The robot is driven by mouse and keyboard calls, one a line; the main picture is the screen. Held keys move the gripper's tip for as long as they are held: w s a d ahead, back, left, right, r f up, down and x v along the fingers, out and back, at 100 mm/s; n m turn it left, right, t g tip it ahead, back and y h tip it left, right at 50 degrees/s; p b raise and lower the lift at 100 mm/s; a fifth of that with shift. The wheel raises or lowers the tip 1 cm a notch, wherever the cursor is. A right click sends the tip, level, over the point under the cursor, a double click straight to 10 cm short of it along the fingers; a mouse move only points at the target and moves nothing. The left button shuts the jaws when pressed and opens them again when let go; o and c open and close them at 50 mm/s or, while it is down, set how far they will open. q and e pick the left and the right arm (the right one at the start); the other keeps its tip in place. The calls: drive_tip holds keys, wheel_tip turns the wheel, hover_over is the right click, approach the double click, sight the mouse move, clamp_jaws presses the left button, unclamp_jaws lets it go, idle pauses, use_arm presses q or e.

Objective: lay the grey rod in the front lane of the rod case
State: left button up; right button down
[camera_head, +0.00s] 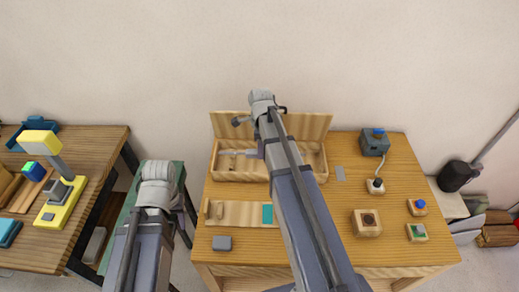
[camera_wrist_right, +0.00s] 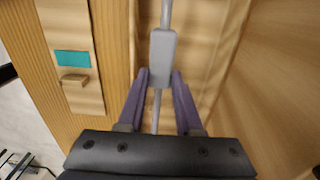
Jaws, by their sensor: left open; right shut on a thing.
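The rod case (camera_head: 238,176) is a wooden box with its lid (camera_head: 313,126) raised at the back, and it also shows in the right wrist view (camera_wrist_right: 204,60). My right gripper (camera_wrist_right: 160,76) is shut on the grey rod (camera_wrist_right: 163,50) at its thicker grey block. The rod lies lengthwise over the inside of the case, on the side nearer the front wall in the wrist view. Its left part shows in the head view (camera_head: 238,152). I cannot tell whether it touches the case floor. My right arm hides part of the case. My left gripper is hidden; only its arm shows.
A yellow device (camera_head: 62,205) stands on the left table.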

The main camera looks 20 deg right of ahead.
drive_tip(key=shift+f+b, duration=3.1)
drive_tip(key=shift+f, duration=0.25)
drive_tip(key=shift+r, duration=0.15)
drive_tip(key=shift+r+p, duration=0.5)
drive_tip(key=shift+p, duration=0.15)
drive_tip(key=shift+f+b, duration=1)
drive_tip(key=shift+b, duration=0.05)
drive_tip(key=c, duration=0.5)
unclamp_jaws()
drive_tip(key=shift+r, duration=0.1)
wheel_tip(320, 180, up, 8)
drive_tip(key=p, duration=0.8)
